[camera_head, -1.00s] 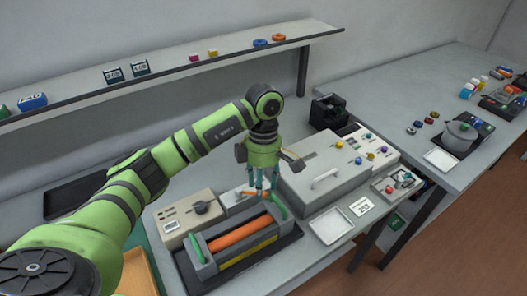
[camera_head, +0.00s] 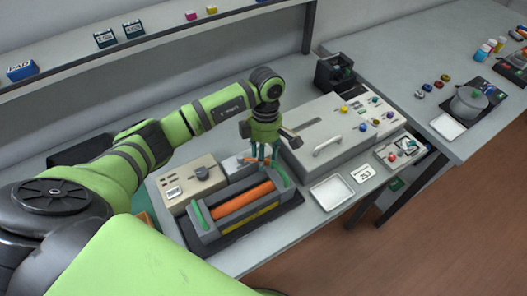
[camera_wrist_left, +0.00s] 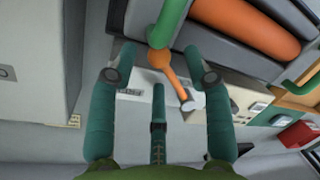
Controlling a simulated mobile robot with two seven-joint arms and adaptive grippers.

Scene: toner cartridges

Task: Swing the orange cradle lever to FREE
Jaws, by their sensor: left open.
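The grey cradle (camera_head: 206,241) holds an orange roller (camera_head: 243,201) between two green end handles; the roller also shows in the left wrist view (camera_wrist_left: 245,27). The orange lever (camera_wrist_left: 167,63) shows in the left wrist view, with a round hub, a slim arm and a pale tip, beside a green handle (camera_wrist_left: 168,20). My left gripper (camera_head: 264,160) points down at the cradle's far side. In the left wrist view its open teal fingers (camera_wrist_left: 160,80) stand on either side of the lever, with no grip visible. A pale label strip lies near the lever; its lettering is unreadable. My right gripper is out of view.
A beige control box (camera_head: 187,181) stands left of the cradle. A large grey machine with a handle (camera_head: 328,146) stands close on the right. A white tray (camera_head: 331,193) lies at the front. A shelf (camera_head: 160,29) runs along the back wall.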

